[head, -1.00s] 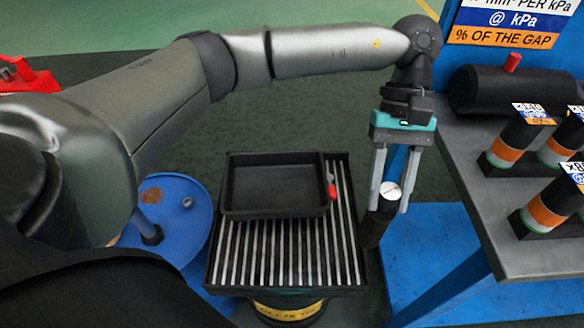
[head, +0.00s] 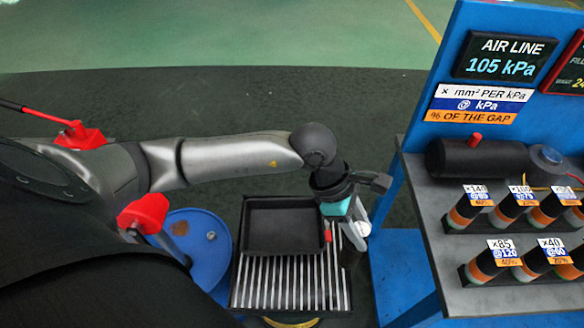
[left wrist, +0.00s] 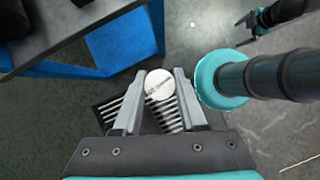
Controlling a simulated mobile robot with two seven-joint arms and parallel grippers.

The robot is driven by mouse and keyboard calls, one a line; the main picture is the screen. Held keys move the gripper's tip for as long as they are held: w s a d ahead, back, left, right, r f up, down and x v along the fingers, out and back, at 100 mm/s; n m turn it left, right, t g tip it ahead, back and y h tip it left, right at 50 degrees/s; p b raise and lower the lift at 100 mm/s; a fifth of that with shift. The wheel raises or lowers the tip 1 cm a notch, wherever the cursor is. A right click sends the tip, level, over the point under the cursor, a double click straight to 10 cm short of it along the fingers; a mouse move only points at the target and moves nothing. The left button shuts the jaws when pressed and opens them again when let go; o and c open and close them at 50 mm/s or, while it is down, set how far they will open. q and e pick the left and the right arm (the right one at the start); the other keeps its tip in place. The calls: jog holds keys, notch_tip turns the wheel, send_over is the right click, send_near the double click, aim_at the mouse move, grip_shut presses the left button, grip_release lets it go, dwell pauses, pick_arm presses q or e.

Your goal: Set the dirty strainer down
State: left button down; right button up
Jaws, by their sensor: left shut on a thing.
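The dirty strainer is a dark cylinder with a pale round top (head: 362,229). My left gripper (head: 352,236) is shut on it and holds it upright or nearly so, beside the right edge of the slatted grate. In the left wrist view the strainer's pale, streaked top (left wrist: 159,84) sits between the two grey fingers (left wrist: 159,98). Its lower body is mostly hidden there. A dark gripper shape (left wrist: 245,30), likely my right gripper, is small at the upper right of the wrist view; its jaws are unclear.
An empty-looking black tray (head: 284,201) lies on the slatted grate (head: 290,280), left of the strainer. A blue drum (head: 205,228) stands further left. A grey bench (head: 425,200) with several labelled dark cylinders and a black tank (head: 455,158) is at right.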

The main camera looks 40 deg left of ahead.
aim_at(344, 256)
pick_arm(q)
jog(key=shift+s+a+r+n+t+p, duration=0.1)
jog(key=shift+a+r+n+t+p, duration=0.2)
jog(key=shift+r+n+p, duration=0.2)
jog(key=shift+a+r+n+t+p, duration=0.25)
jog(key=shift+r+n+p, duration=0.15)
jog(key=shift+r, duration=0.15)
notch_tip(344, 256, down, 15)
jog(key=b, duration=0.3)
jog(key=shift+f, duration=0.2)
jog(key=shift+f+b, duration=0.6)
jog(key=shift+f, duration=1.75)
pick_arm(e)
jog(key=shift+g, duration=0.3)
jog(key=shift+s+d+f, duration=0.2)
jog(key=shift+s+f, duration=0.45)
jog(key=shift+s, duration=0.2)
jog(key=shift+s+d+f, duration=0.2)
jog(key=shift+s+f, duration=0.45)
jog(key=shift+s, duration=0.15)
pick_arm(q)
jog(key=shift+f, duration=0.2)
jog(key=shift+c, duration=2.3)
grip_release()
pick_arm(e)
jog(key=shift+f, duration=0.1)
pick_arm(q)
jog(key=shift+r, duration=0.15)
